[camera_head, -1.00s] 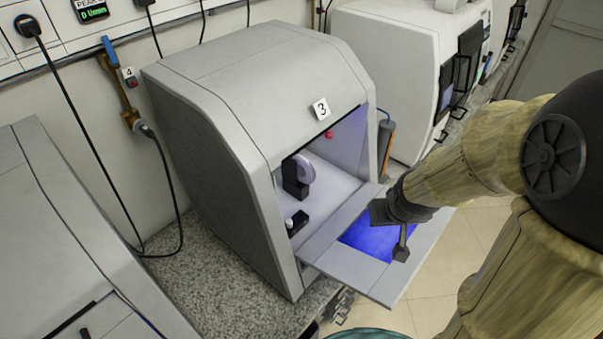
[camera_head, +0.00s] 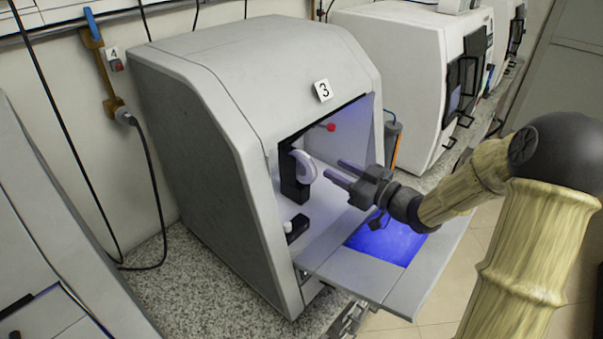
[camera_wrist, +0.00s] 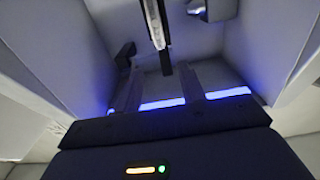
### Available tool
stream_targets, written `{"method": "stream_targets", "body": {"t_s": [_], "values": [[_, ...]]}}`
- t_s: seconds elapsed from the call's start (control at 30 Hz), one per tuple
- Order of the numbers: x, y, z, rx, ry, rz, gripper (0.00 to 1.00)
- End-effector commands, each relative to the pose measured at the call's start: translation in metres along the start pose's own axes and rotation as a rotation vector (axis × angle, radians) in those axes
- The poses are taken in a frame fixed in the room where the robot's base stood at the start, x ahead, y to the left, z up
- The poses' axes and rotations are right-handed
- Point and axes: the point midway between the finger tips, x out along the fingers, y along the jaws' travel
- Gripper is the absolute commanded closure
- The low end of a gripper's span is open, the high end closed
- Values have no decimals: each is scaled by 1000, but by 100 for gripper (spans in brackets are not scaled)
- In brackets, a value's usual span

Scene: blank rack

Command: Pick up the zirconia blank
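The zirconia blank (camera_head: 306,167) is a pale disc standing upright in a black holder (camera_head: 291,180) inside the open machine marked 3 (camera_head: 245,75). My gripper (camera_head: 333,168) reaches in through the opening, its two fingers pointing left towards the disc. The fingers are apart, with nothing between them, and their tips appear a little short of the disc. In the wrist view, the blank shows nearly edge-on as a thin pale strip (camera_wrist: 155,24) at the top centre. The two open fingers (camera_wrist: 161,70) lie below it, one on either side of its line.
The lowered door (camera_head: 425,275), with a blue-lit window, lies under my arm. A small black block with a pale knob (camera_head: 296,228) sits on the chamber floor. The chamber walls and roof surround my gripper closely. Another machine (camera_head: 400,75) stands behind to the right.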

Motion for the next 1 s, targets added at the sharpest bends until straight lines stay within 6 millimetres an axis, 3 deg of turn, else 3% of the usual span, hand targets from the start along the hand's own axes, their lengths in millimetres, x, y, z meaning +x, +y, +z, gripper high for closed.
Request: {"method": "stream_targets", "body": {"t_s": [0.3, 0.7, 1.0], "values": [[3, 1, -1, -1, -3, 3, 60], [64, -2, -1, 1, -3, -4, 60], [69, 0, 0, -1, -4, 3, 60]]}}
